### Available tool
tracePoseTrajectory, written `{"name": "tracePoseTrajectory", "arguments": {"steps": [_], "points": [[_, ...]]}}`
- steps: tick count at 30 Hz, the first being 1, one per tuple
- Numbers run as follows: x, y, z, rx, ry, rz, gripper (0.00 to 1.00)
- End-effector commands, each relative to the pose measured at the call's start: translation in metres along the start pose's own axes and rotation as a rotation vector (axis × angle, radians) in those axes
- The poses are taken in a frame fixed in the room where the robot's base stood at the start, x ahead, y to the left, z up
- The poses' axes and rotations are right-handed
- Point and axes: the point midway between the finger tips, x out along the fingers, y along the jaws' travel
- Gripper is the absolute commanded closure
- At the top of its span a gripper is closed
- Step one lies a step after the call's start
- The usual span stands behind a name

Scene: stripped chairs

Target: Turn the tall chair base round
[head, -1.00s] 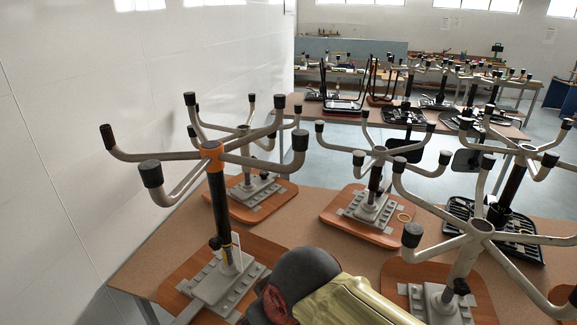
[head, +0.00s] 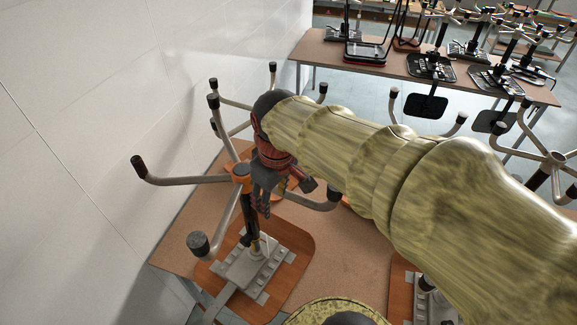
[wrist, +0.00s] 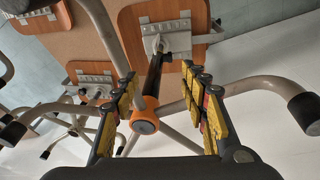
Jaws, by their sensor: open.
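The tall chair base stands upside down on its wooden seat board (head: 297,243) at the table's left front. It has a black post (head: 249,212), an orange collar (head: 240,171) and grey legs with black caps spreading at the top. In the wrist view the orange collar (wrist: 147,108) shows between my fingers, closer to the left one. My gripper (head: 268,203) reaches in from the right, just beside the collar and post. Its yellow-padded fingers are spread wide in the wrist view (wrist: 162,80). Contact with the base cannot be told. My arm hides some of the legs.
Other upturned chair bases stand close by, behind and to the right, partly hidden by my arm. A white wall (head: 75,150) runs close along the left. A second table (head: 385,64) with more bases stands behind.

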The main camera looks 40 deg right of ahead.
Motion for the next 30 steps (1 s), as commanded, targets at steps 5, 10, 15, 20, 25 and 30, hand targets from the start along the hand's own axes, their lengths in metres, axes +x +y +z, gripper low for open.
{"name": "tracePoseTrajectory", "arguments": {"steps": [5, 10, 15, 20, 25, 30], "points": [[-0.038, 0.023, -0.013, -0.035, -0.051, -0.019, 0.56], [-0.039, 0.055, -0.018, -0.093, -0.127, -0.06, 0.56], [-0.021, 0.074, -0.015, -0.139, -0.17, -0.096, 0.56], [-0.009, 0.076, -0.013, -0.152, -0.179, -0.105, 0.56], [0.015, 0.073, -0.008, -0.151, -0.18, -0.105, 0.56], [0.039, 0.071, -0.004, -0.151, -0.179, -0.104, 0.56]]}}
